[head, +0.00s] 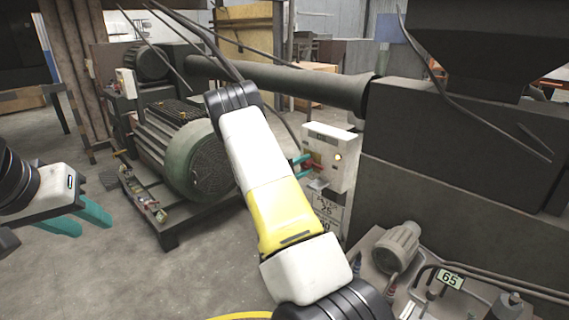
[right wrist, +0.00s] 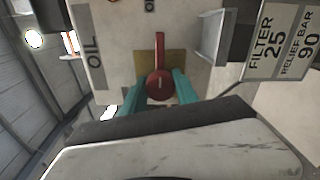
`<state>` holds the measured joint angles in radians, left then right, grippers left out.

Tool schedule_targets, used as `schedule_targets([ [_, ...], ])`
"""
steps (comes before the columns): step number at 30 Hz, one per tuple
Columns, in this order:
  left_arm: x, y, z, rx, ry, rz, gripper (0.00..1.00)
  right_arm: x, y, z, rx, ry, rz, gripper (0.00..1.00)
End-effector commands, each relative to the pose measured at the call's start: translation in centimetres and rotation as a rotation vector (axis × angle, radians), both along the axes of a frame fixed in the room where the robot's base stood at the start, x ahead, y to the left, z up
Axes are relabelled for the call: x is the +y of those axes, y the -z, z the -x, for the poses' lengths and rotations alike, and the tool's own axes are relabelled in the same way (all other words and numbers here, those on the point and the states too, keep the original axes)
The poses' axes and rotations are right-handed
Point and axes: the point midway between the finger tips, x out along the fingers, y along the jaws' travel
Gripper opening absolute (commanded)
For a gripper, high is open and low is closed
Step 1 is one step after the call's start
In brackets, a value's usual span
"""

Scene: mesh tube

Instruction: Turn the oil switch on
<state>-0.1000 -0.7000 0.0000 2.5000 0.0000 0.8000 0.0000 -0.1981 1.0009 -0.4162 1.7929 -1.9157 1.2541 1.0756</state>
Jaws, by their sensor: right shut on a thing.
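The oil switch is a red rotary knob with a long handle (right wrist: 160,84) on a brass-coloured plate, beside an "OIL" label (right wrist: 94,48). In the right wrist view its handle points up the picture. In the head view, the knob (head: 314,167) shows small on the front of a white control box (head: 340,150). My right gripper (right wrist: 157,84) is shut on the knob, with a teal finger on either side; in the head view its arm partly hides it. My left gripper (head: 94,227) hangs open and empty at the left, away from the box.
A green motor (head: 190,150) on a low frame stands left of the box. A large grey machine (head: 450,150) stands right of it, with a bench of fittings (head: 385,275) in front. A "FILTER 25" plate (right wrist: 275,40) is near the knob. Bare floor lies at lower left.

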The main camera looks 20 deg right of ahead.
Motion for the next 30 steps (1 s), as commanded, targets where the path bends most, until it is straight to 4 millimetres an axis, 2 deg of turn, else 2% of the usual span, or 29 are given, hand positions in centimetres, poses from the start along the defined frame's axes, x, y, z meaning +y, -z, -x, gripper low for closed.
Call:
schedule_targets([
  [5, 0.0, 0.0, 0.0, 0.000, 0.000, 0.000, 0.36, 0.1, 0.1, 0.0, 0.000, 0.000, -0.003, 0.00],
  [6, 0.0, 0.0, 0.0, 0.000, 0.000, 0.000, 0.36, 0.1, 0.1, 0.0, 0.000, 0.000, -0.003, 0.41],
  [9, 0.0, 0.0, 0.0, 0.000, 0.000, 0.000, 0.36, 0.1, 0.1, 0.0, 0.001, -0.001, -0.002, 0.57],
  [20, 0.0, 0.0, 0.0, 0.000, 0.000, 0.000, 0.36, 0.5, 0.0, 0.1, 0.000, -0.001, -0.001, 0.57],
  [30, 0.0, 0.0, 0.0, 0.000, 0.000, 0.000, 0.36, 5.4, 0.1, 2.2, 0.002, -0.003, -0.002, 0.57],
])
